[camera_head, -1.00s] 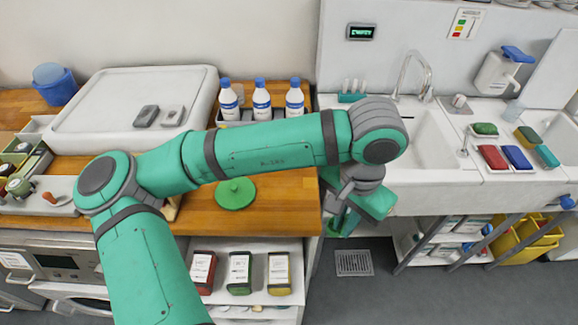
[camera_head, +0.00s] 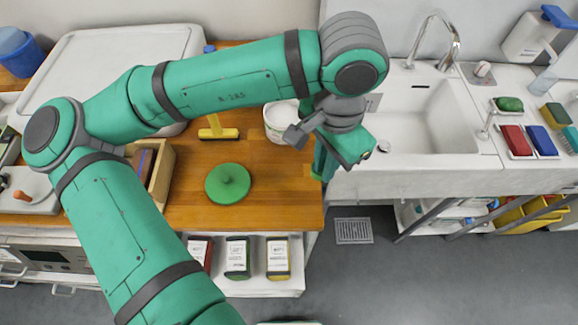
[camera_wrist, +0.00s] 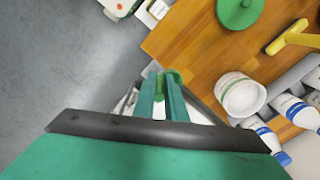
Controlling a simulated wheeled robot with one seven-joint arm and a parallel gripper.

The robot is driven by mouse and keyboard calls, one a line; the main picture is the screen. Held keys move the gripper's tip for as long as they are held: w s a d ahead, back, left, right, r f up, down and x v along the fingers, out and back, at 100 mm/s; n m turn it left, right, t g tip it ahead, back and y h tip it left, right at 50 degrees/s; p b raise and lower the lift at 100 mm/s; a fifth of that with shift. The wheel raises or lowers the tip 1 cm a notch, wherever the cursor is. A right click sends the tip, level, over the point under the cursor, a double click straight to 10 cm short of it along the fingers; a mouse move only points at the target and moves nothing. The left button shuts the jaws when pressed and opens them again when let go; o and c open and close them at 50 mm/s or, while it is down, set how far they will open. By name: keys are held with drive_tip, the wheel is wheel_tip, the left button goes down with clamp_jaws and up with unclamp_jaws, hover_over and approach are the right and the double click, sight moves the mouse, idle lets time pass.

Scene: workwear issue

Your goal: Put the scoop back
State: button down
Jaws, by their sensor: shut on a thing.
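My gripper (camera_head: 322,168) is just past the right end of the wooden counter, in front of the sink. In the wrist view, my gripper (camera_wrist: 160,92) is shut on a narrow green piece (camera_wrist: 160,84), which looks like part of the scoop. A white tub (camera_head: 281,121) stands on the counter behind my arm, left of the gripper. It also shows in the wrist view (camera_wrist: 241,96).
A round green lid (camera_head: 228,184) lies on the wooden counter (camera_head: 275,195). A yellow tool (camera_head: 218,131) lies behind it. A wooden box (camera_head: 160,175) stands at left. The sink (camera_head: 430,115) is at right, with brushes and coloured pads beyond. The counter's front right is clear.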

drive_tip(key=w+a+f, duration=0.1)
drive_tip(key=a+f, duration=0.1)
drive_tip(key=f, duration=0.1)
drive_tip(key=w+a+f, duration=0.2)
drive_tip(key=f, duration=0.2)
drive_tip(key=w+a+f, duration=0.2)
drive_tip(key=f, duration=0.1)
drive_tip(key=shift+w+a+f, duration=0.15)
drive_tip(key=shift+a+f, duration=0.15)
drive_tip(key=shift+a, duration=0.05)
drive_tip(key=shift+s, duration=0.2)
drive_tip(key=shift+f, duration=0.15)
drive_tip(key=c, duration=2.2)
unclamp_jaws()
drive_tip(key=o, duration=0.4)
